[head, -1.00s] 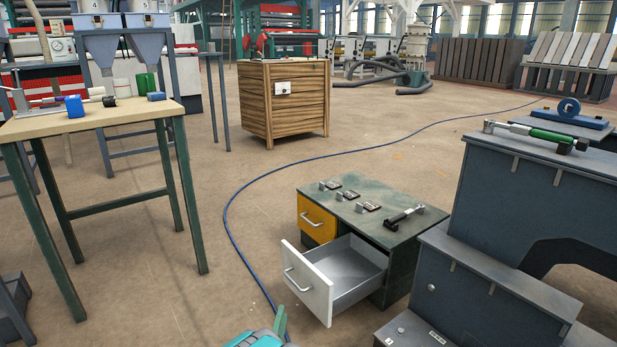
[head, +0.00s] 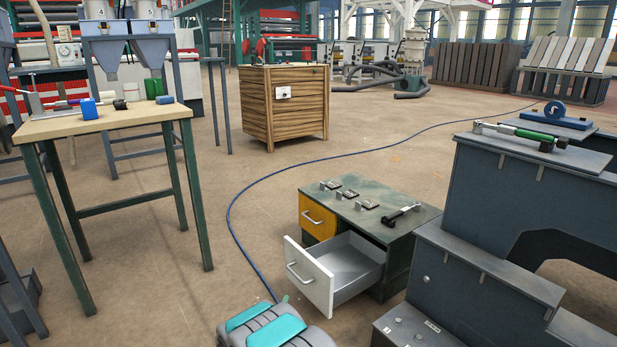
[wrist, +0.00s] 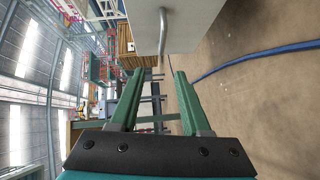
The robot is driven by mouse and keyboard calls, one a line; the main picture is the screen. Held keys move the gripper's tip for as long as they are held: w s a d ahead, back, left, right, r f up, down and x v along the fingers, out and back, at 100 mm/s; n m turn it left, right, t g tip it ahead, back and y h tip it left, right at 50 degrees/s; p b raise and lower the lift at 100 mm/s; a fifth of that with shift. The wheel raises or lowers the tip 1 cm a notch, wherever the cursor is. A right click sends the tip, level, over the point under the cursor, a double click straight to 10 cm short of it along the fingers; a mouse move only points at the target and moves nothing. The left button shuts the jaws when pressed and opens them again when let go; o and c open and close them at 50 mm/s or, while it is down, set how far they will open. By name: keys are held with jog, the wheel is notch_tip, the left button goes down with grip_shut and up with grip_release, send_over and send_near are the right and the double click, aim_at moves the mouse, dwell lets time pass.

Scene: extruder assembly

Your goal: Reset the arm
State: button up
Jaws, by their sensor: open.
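My gripper (wrist: 158,82) shows in the wrist view with its two green fingers apart and nothing between them. The white front of the open drawer (wrist: 190,25) and its metal handle (wrist: 162,30) lie beyond the fingertips, apart from them. In the head view, the teal and grey end of my arm is at the bottom edge, left of the open white drawer (head: 312,278); the fingers are mostly hidden there. The drawer is pulled out of the green cabinet (head: 405,240) and looks empty inside.
A grey machine (head: 510,210) stands close at the right. A workbench (head: 60,126) with tools is at the left, and a wooden crate (head: 300,105) stands behind. A blue cable (head: 232,225) crosses the floor, which is largely clear between bench and cabinet.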

jog(key=s+d+r+m+g+y+p, duration=0.1)
jog(key=s+d+r+m+g, duration=0.25)
jog(key=r, duration=0.35)
jog(key=s+d+r+m+g+y+p, duration=0.1)
jog(key=s+d+r+m+g+y, duration=0.15)
jog(key=s+r, duration=0.3)
jog(key=s+d+r+m+g+p, duration=0.1)
jog(key=s+d+r+m+g, duration=0.2)
jog(key=r, duration=0.4)
jog(key=s+d+r+m+g, duration=0.2)
jog(key=s+d+r+g, duration=0.1)
jog(key=s, duration=1.1)
jog(key=s+d+r+m+g+p, duration=0.1)
jog(key=s+d+r, duration=0.4)
jog(key=s, duration=0.9)
jog(key=s+d+r+m+g+h+p, duration=0.1)
jog(key=s+d+r+m+g, duration=0.2)
jog(key=s, duration=1.1)
jog(key=d+r+g, duration=0.1)
jog(key=d+g, duration=0.1)
jog(key=shift+s+d+r, duration=0.2)
jog(key=shift+s+d, duration=0.2)
